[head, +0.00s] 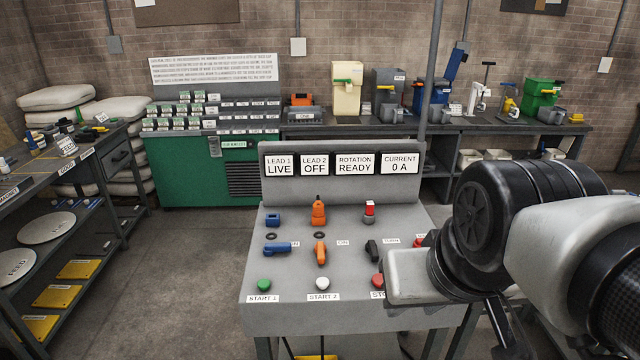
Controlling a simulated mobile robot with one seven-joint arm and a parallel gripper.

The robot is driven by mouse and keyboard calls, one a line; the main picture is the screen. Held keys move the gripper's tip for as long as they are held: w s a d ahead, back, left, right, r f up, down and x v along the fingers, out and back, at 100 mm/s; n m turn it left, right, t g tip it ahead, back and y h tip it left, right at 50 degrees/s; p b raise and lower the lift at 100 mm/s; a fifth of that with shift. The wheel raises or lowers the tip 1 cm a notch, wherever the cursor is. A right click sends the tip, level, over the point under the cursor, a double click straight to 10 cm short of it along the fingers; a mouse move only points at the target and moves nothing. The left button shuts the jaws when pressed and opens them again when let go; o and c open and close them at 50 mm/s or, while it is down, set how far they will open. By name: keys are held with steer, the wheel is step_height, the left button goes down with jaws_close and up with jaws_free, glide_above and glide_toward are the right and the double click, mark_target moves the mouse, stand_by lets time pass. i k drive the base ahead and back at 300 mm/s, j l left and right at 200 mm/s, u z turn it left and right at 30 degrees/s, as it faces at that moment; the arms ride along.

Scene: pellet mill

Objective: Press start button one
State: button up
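The start button one is a green dome (264,285) at the front left of the grey control console (340,318), above a label reading START 1 (263,299). A white button (322,284) labelled START 2 sits to its right. A red button (377,281) sits further right, its label partly hidden by my arm. My gripper (497,325) is at the console's right side, well right of the green button and touching none of the buttons that I can see. Its fingers are mostly hidden behind my wrist, so its opening cannot be told.
Console displays read LEAD 1 LIVE, LEAD 2 OFF, ROTATION READY (355,164) and CURRENT 0 A. Blue, orange and black levers (320,252) stand behind the buttons. A shelved bench (60,165) is at left, a green cabinet (190,175) behind. Floor left of the console is clear.

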mark_target(263, 284)
steer(key=j+u, duration=0.1)
steer(key=u, duration=0.6)
steer(key=i+j+z, duration=0.2)
steer(key=i+j, duration=0.05)
steer(key=j, duration=0.1)
